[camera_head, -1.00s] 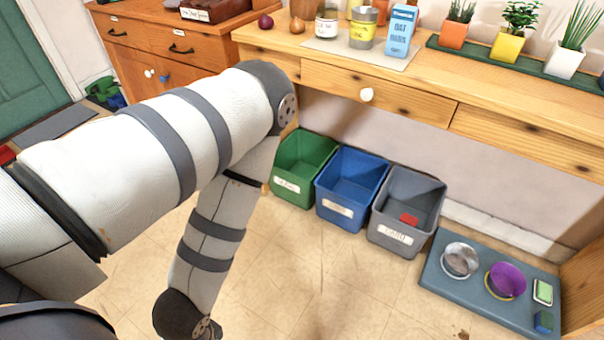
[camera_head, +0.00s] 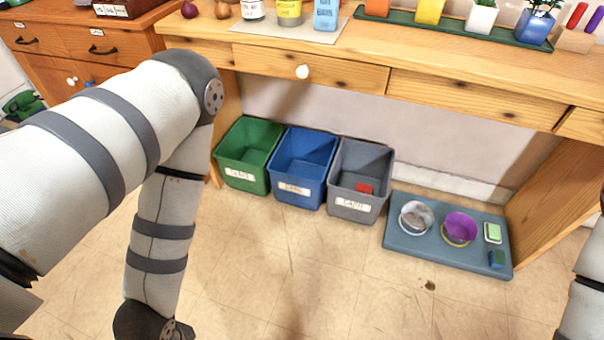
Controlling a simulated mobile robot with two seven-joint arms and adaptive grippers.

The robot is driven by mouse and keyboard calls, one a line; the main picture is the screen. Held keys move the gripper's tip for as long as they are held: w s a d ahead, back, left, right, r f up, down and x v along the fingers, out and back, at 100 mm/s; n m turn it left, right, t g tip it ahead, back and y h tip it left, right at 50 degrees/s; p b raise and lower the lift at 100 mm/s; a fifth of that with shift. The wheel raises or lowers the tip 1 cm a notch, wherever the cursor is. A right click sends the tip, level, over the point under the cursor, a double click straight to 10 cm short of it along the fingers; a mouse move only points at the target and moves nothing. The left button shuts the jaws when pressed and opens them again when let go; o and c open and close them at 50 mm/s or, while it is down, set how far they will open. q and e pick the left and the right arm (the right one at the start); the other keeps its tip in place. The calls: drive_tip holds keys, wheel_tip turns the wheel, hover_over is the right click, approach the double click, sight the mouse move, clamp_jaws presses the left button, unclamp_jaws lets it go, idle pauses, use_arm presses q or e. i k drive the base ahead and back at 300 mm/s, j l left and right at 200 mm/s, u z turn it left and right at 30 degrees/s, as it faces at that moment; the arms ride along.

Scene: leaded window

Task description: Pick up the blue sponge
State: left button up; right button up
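A small blue block with a green top, which looks like the blue sponge (camera_head: 496,260), lies at the front right corner of a grey-blue mat (camera_head: 420,258) on the floor under the bench. My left arm comes in from the left and bends down. Its gripper is below the picture edge. Part of my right arm shows at the right edge, and its gripper is also out of view. Neither arm is near the sponge.
On the mat are a metal bowl (camera_head: 416,217), a purple bowl (camera_head: 459,228) and a green-and-white item (camera_head: 492,233). Green (camera_head: 244,155), blue (camera_head: 302,167) and grey bins (camera_head: 359,181) stand left of it. The bench (camera_head: 440,60) overhangs the mat's back.

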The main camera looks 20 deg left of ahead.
sight(496, 258)
drive_tip(key=z, duration=1.25)
